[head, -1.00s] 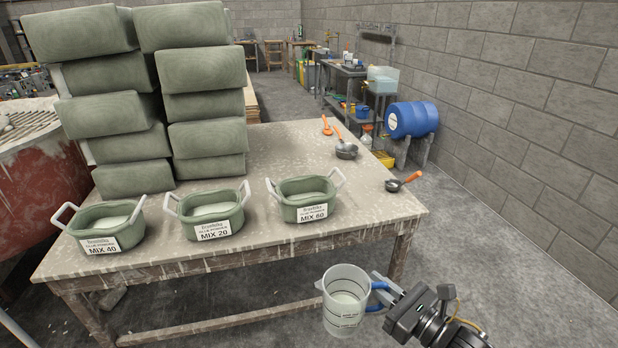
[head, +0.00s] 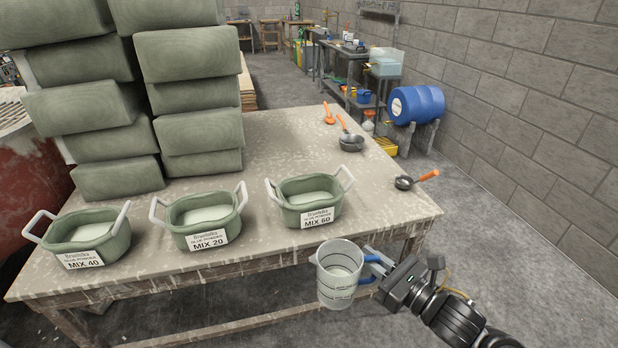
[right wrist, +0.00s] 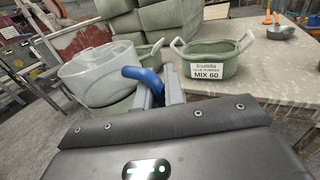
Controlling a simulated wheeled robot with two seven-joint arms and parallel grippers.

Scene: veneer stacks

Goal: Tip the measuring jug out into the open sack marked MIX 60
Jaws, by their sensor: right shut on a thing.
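The measuring jug (head: 338,282) is clear with a blue handle and holds pale contents. It is upright, in front of the table's front edge. My right gripper (head: 374,268) is shut on its blue handle; the jug (right wrist: 98,75) and handle also show in the right wrist view. The open sack marked MIX 60 (head: 308,207) is green with white loops and pale powder inside. It stands on the table behind the jug, and shows in the right wrist view (right wrist: 212,62). The jug is apart from it. My left gripper is not in view.
Open sacks marked MIX 20 (head: 200,222) and MIX 40 (head: 82,240) stand to the left on the table (head: 290,150). Stacked closed green sacks (head: 195,95) rise behind them. Scoops with orange handles (head: 405,183) lie at the right.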

